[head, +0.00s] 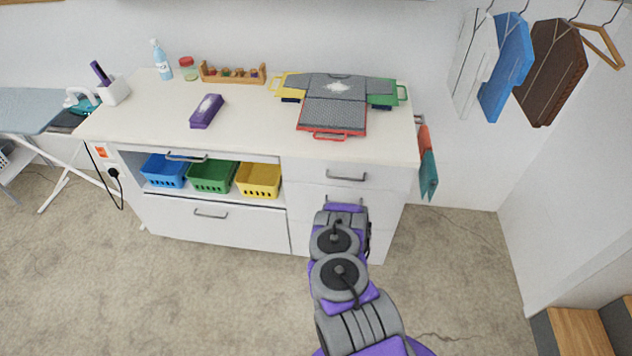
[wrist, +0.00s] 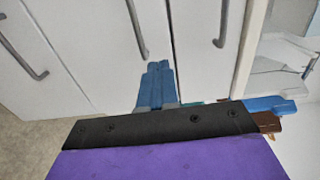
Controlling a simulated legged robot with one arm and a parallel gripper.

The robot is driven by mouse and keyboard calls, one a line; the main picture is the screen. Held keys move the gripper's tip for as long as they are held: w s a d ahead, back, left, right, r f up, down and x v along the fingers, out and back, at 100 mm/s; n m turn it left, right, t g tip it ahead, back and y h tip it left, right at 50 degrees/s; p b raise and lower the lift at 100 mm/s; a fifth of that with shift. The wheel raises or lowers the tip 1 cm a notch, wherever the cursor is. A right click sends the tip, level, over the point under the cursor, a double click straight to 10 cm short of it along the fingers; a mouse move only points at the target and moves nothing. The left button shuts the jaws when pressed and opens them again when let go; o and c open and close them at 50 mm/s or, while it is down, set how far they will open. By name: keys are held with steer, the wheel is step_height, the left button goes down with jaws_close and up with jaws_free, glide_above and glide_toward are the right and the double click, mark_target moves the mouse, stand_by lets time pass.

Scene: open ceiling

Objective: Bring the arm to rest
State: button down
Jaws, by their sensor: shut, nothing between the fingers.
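My arm reaches forward from the bottom of the head view, low in front of the white cabinet (head: 215,216). My gripper is at its far end, mostly hidden behind the arm's own links. In the wrist view my gripper (wrist: 158,72) shows as two narrow blue fingers lying together, shut and empty. They point toward white drawer fronts with grey handles; whether they touch the cabinet cannot be told.
The countertop (head: 250,125) holds a folding board with a grey shirt (head: 335,90), a purple box (head: 207,111) and a wooden rack (head: 233,75). Baskets sit in the open shelf. Clothes hang at the right. An ironing board (head: 30,108) stands left. Carpet beside the arm is clear.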

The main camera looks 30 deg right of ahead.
steer(key=shift+a, duration=0.25)
steer(key=w+a+r+n+g+y, duration=0.3)
steer(key=w+a+r+n+y, duration=0.25)
steer(key=w+a+r, duration=0.55)
steer(key=s+a+r+n+g+y, duration=0.1)
steer(key=a+r+n+g+y, duration=0.15)
steer(key=a+r, duration=0.4)
steer(key=s+a+r+n+g+y, duration=0.1)
steer(key=s+a+r+n+y, duration=0.1)
steer(key=a+r+n, duration=0.4)
steer(key=s+a+r+n+g, duration=0.25)
steer(key=s+r, duration=0.25)
steer(key=s, duration=0.4)
steer(key=s+a+r+n+g+y, duration=0.1)
steer(key=s+r+n+g, duration=0.15)
steer(key=s+r, duration=0.45)
steer(key=s+a+r+n+g, duration=0.2)
steer(key=s+r+n, duration=0.1)
steer(key=s, duration=0.8)
steer(key=s+d+r+n+g, duration=0.1)
steer(key=s+r, duration=0.1)
steer(key=s, duration=0.6)
steer(key=s+r+n+g+h, duration=0.1)
steer(key=s+r+g, duration=0.1)
steer(key=s, duration=0.6)
steer(key=shift+s+d+r+n, duration=0.25)
steer(key=shift+d+n, duration=0.1)
steer(key=shift+n, duration=0.05)
